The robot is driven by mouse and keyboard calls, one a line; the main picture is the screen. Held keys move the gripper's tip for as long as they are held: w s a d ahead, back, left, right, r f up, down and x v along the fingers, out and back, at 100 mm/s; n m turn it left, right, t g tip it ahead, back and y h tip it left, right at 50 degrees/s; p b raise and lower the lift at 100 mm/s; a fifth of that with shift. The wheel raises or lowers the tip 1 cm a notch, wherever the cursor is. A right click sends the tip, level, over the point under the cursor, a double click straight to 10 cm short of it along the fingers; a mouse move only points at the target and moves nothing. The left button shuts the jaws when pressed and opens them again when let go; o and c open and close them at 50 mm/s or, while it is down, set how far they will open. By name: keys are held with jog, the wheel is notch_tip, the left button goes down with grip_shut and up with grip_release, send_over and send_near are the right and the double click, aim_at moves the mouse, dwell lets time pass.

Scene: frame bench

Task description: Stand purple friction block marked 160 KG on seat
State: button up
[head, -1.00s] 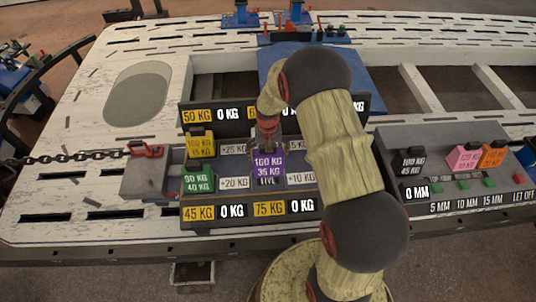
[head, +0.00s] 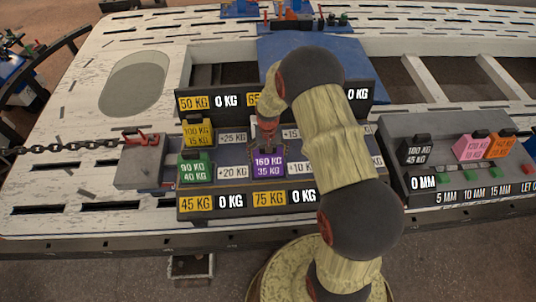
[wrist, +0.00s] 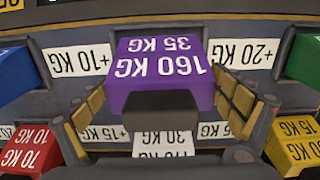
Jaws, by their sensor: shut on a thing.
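The purple friction block marked 160 KG (head: 268,164) is upright in the middle of the front row of the block panel (head: 323,195), between the +20 and a partly hidden +10 label. It also shows close up in the wrist view (wrist: 160,65), with its dark top grip toward the camera. My gripper (head: 267,142) comes down on it from above. In the wrist view my gripper (wrist: 163,95) has one finger on each side of the block and is shut on it. The seat under the block is hidden, and I cannot tell whether the block's base touches it.
A green block (head: 196,168) and a yellow block (head: 197,133) stand at the panel's left. A red block (wrist: 28,150) shows in the wrist view. Grey (head: 413,151), pink (head: 471,148) and orange (head: 501,146) blocks stand on the right console. A chain (head: 70,146) lies at left.

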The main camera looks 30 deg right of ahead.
jog(key=shift+w, duration=0.1)
jog(key=o, duration=1.5)
jog(key=shift+o, duration=0.2)
notch_tip(320, 180, up, 12)
jog(key=s+a+r+n+t, duration=0.2)
jog(key=s+a+r, duration=0.3)
jog(key=s+r, duration=0.7)
jog(key=s+a+r+n+t+p, duration=0.1)
jog(key=s+a+r, duration=0.5)
jog(key=s+r, duration=0.7)
notch_tip(320, 180, up, 5)
jog(key=n+t, duration=0.1)
jog(key=t, duration=0.1)
jog(key=shift+s+n+t+p, duration=0.25)
jog(key=shift+n+t+p, duration=0.05)
